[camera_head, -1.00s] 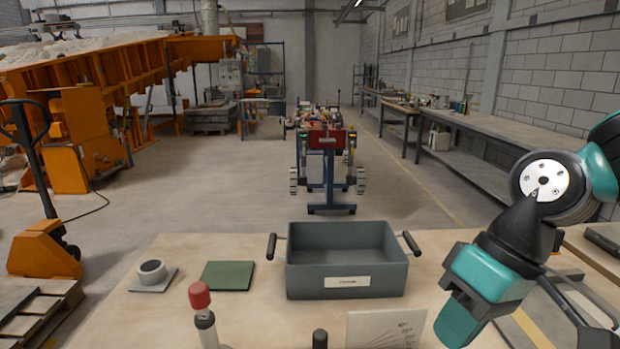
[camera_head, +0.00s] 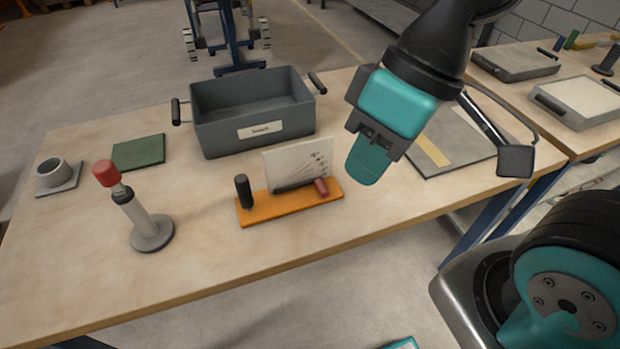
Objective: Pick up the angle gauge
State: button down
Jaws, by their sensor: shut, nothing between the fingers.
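The angle gauge (camera_head: 297,167) appears to be the white plate with fanned lines on an orange base (camera_head: 290,205). It stands upright near the front of the wooden table. A black upright handle (camera_head: 243,191) is at the base's left end, and a small red piece (camera_head: 321,187) is at its right. My gripper (camera_head: 366,163), with teal fingers, is shut and empty. It shows just right of the gauge, apart from it and seemingly above the table. My gripper hides part of the flat board behind it.
A grey bin (camera_head: 252,132) with black side handles stands behind the gauge. A red-topped post on a round base (camera_head: 150,230) stands to its left. A green pad (camera_head: 139,152) and a ring on a plate (camera_head: 53,173) lie further left. A grey-framed board (camera_head: 452,163) lies at right.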

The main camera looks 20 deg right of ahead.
aim_at(287, 165)
jog(key=k, duration=1.3)
jog(key=u, duration=0.7)
jog(key=i, duration=0.6)
jog(key=u, duration=0.45)
jog(key=i, duration=1.15)
jog(key=z, duration=0.65)
